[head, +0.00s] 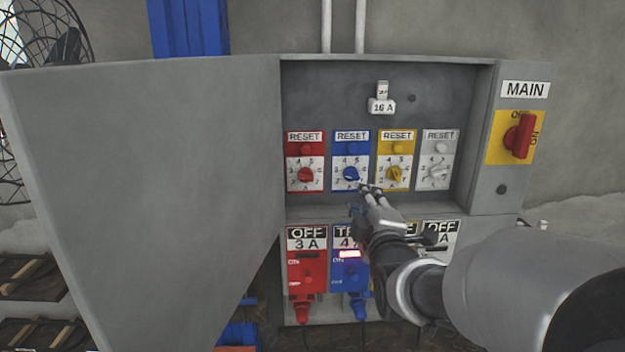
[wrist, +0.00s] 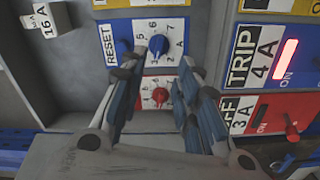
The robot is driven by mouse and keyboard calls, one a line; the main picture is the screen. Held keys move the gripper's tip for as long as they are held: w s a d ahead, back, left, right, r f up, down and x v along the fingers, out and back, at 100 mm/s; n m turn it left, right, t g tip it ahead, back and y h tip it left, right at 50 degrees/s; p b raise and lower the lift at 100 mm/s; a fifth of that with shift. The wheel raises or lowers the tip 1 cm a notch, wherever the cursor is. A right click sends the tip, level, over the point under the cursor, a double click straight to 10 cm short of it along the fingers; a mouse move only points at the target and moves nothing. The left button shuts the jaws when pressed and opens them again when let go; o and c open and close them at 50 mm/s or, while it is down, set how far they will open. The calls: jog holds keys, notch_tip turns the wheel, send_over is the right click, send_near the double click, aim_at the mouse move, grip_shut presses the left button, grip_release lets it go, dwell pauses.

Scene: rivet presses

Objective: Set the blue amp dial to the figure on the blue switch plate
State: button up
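The blue amp dial (head: 351,174) sits on a white figure plate under a blue RESET button, second from left in the cabinet. It also shows in the wrist view (wrist: 158,45), between my fingertips and slightly beyond them; which figure it points to I cannot tell. The blue switch plate (head: 338,273) below reads TRIP and 4 A with a lit lamp; the wrist view (wrist: 253,68) shows the same label. My gripper (head: 370,187) is just below right of the blue dial. In the wrist view my gripper (wrist: 158,70) is open and empty, its fingers spread on both sides.
A red dial (head: 305,174) is left of the blue one, yellow (head: 394,174) and white (head: 437,171) dials to its right. A 16 A tag (head: 382,106) hangs above. The open cabinet door (head: 145,200) fills the left. A red MAIN switch (head: 519,136) is at right.

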aim_at(354, 178)
jog(key=w, duration=1)
jog(key=shift+w+p, duration=0.2)
jog(key=shift+p, duration=0.15)
grip_shut()
